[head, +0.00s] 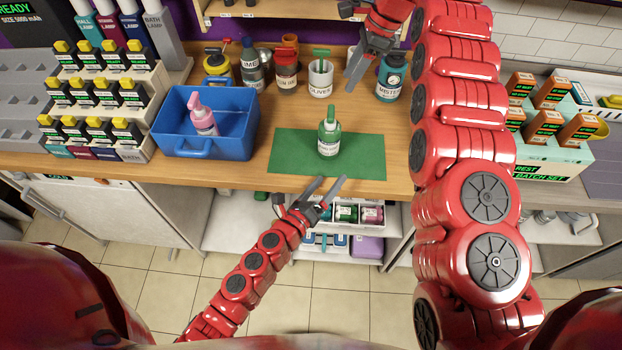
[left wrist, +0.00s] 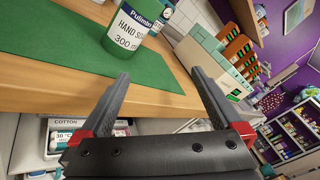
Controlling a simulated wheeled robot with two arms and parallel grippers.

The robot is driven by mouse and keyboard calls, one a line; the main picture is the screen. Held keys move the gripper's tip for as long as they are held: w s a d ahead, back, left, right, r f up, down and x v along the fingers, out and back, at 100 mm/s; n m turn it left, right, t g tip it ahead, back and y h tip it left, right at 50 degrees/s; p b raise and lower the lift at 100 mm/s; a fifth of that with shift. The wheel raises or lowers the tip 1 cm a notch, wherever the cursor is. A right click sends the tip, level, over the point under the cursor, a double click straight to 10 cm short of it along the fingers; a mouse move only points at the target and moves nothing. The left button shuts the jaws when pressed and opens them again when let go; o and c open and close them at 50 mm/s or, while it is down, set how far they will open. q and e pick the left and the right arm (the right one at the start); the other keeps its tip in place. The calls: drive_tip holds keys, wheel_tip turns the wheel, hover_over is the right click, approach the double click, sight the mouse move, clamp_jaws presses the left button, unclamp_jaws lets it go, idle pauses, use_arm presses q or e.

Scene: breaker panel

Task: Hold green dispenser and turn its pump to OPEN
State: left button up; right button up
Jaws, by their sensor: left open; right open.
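The green dispenser (head: 328,140) stands upright on a green mat (head: 284,151) on the wooden counter. Its pump (head: 330,113) is on top; I cannot tell how it is turned. In the left wrist view the dispenser's lower body (left wrist: 137,22) shows a "HAND SO… 300" label, and its top is cut off. My left gripper (head: 331,186) is open and empty, just in front of the mat's front edge, apart from the dispenser. Its spread fingers also show in the left wrist view (left wrist: 160,88). My right gripper (head: 370,70) is open and empty, above the counter behind and right of the dispenser.
A blue bin (head: 180,148) with a pink dispenser (head: 202,118) stands left of the mat. Open shelves with bottles lie below the counter edge.

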sight(332, 131)
use_arm(q)
drive_tip(key=a+r+m+t+y, duration=0.2)
drive_tip(key=a+m+y, duration=0.2)
drive_tip(key=m, duration=0.2)
drive_tip(key=x, duration=1.7)
drive_tip(key=shift+r, duration=0.1)
clamp_jaws()
drive_tip(key=c, duration=0.6)
unclamp_jaws()
drive_tip(key=c, duration=0.9)
use_arm(e)
drive_tip(key=shift+o, duration=0.2)
